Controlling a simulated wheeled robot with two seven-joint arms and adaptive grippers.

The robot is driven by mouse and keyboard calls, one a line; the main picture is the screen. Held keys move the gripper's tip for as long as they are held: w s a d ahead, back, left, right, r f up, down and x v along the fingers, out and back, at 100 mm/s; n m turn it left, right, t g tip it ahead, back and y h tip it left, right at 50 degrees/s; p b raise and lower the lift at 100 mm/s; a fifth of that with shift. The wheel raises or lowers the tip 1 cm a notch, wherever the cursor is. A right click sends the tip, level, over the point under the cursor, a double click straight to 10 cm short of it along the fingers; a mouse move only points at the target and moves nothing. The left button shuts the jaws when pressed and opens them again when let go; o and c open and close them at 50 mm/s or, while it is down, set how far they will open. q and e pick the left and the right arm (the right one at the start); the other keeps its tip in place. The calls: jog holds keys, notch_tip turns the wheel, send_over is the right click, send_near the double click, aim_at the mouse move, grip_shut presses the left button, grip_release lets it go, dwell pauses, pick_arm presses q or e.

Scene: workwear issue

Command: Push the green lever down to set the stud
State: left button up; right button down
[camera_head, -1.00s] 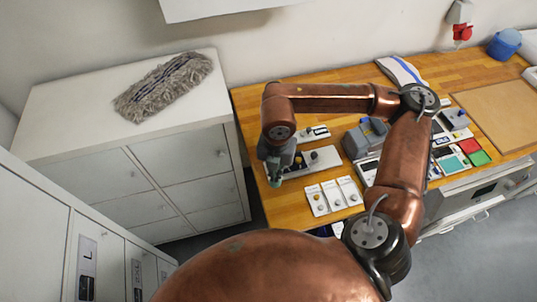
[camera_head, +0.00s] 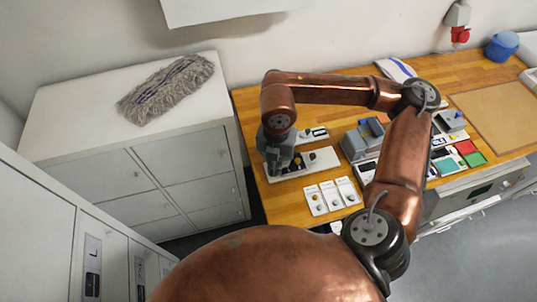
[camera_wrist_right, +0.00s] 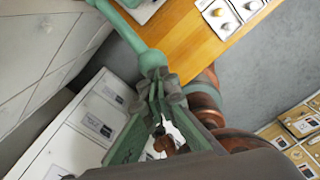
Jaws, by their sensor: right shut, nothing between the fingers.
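The green lever (camera_wrist_right: 122,25) shows in the right wrist view as a bar running from the top edge down to a rounded end just at the tips of my right gripper (camera_wrist_right: 160,78). The gripper is shut with nothing between its fingers. Its tips look close to or touching the lever's end; I cannot tell which. In the head view my right gripper (camera_head: 276,164) is over the left end of a pale base plate (camera_head: 322,160) on the wooden bench. There the arm and gripper mostly hide the lever, and the stud cannot be made out. My left gripper is not in view.
White cards with knobs (camera_head: 332,196) lie in front of the plate, and a grey device (camera_head: 356,146) stands to its right. A white cabinet (camera_head: 60,130) with a grey mop head (camera_head: 166,90) stands left of the bench (camera_head: 254,110), across a narrow gap.

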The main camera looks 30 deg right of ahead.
notch_tip(320, 180, up, 8)
jog(key=p, duration=0.3)
jog(key=shift+f+p, duration=0.2)
jog(key=shift+p, duration=0.2)
jog(key=shift+f, duration=0.1)
dwell(0.7)
